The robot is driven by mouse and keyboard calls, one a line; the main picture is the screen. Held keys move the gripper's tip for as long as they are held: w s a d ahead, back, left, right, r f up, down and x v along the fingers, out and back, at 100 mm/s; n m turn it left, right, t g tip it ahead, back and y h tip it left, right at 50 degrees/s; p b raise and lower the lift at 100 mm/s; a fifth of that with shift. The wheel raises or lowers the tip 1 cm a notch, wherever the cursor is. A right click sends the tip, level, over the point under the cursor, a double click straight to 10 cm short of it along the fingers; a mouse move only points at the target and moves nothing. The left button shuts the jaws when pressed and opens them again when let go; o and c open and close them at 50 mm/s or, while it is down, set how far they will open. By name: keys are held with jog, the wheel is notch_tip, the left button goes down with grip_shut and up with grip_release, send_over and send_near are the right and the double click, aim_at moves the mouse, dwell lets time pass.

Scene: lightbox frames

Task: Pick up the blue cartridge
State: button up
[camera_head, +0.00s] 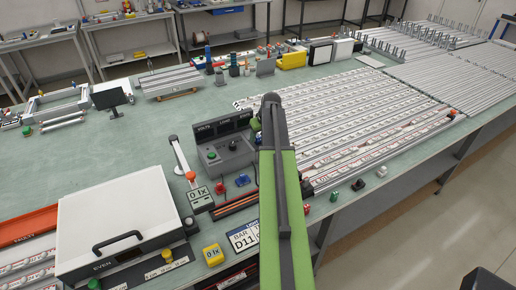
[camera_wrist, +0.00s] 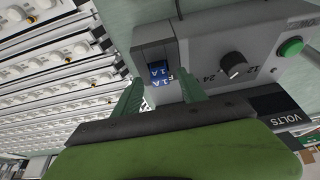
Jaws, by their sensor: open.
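The blue cartridge (camera_wrist: 158,69), marked "1A", sits in a dark slot at the end of a grey control box (camera_wrist: 215,50) in the wrist view. My gripper (camera_wrist: 160,76) is open, with one green finger on each side of the cartridge's near end. I cannot tell whether either finger touches it. In the head view the same box (camera_head: 226,155) stands left of my green arm, with displays reading "VOLTS" and "LOAD". My arm covers the box's right end there, so the cartridge is hidden in that view.
The box carries a dark knob (camera_wrist: 233,65) and a green button (camera_wrist: 291,46) beside the slot. Rows of metal rails (camera_head: 350,115) with white parts lie to the right. A white-lidded case (camera_head: 115,225) stands at front left.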

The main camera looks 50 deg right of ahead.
grip_shut()
dwell(0.3)
jog(key=shift+r, duration=0.15)
